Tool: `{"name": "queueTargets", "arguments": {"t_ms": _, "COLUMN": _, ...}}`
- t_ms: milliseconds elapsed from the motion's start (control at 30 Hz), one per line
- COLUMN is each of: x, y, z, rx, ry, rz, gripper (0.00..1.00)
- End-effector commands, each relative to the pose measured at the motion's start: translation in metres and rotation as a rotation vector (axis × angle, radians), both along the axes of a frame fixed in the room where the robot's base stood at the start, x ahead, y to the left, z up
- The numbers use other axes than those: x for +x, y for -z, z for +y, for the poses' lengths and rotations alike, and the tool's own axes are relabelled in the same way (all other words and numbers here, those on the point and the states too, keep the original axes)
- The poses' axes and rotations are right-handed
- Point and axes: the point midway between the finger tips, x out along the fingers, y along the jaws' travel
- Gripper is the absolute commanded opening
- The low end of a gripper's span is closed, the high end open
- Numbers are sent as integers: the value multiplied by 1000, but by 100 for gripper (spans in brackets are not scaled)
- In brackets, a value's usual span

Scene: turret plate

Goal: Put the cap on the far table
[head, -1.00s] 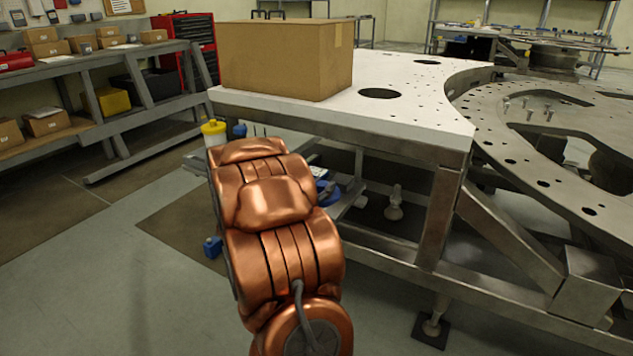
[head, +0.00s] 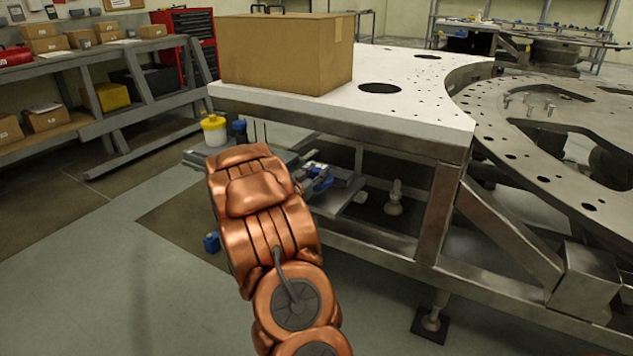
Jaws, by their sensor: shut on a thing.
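I cannot make out the cap in the head view. My gripper is not in view; only my copper-coloured arm shows, rising from the bottom centre and hiding what lies beyond it. A table with parts on it (head: 470,25) stands far back at the right, seen small. Nearer is a large white-topped metal table (head: 420,108) with round holes.
A cardboard box (head: 285,55) sits on the white top's left part. A curved metal plate (head: 530,165) with several upright bolts adjoins at right. A low shelf below holds a yellow-white container (head: 214,131) and blue items (head: 318,178). The floor at left is clear.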

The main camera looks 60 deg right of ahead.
Motion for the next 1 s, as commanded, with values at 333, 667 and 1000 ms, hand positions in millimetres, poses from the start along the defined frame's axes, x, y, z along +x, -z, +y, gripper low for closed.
{"name": "queueTargets", "arguments": {"t_ms": 333, "x": 0, "y": 19, "z": 0, "rx": -2, "ry": -1, "rz": -1, "gripper": 0}}
{"name": "queueTargets", "arguments": {"t_ms": 667, "x": 0, "y": 22, "z": 0, "rx": -2, "ry": -1, "rz": -1, "gripper": 40}}
{"name": "queueTargets", "arguments": {"t_ms": 1000, "x": 0, "y": 23, "z": 0, "rx": -2, "ry": -1, "rz": 0, "gripper": 60}}
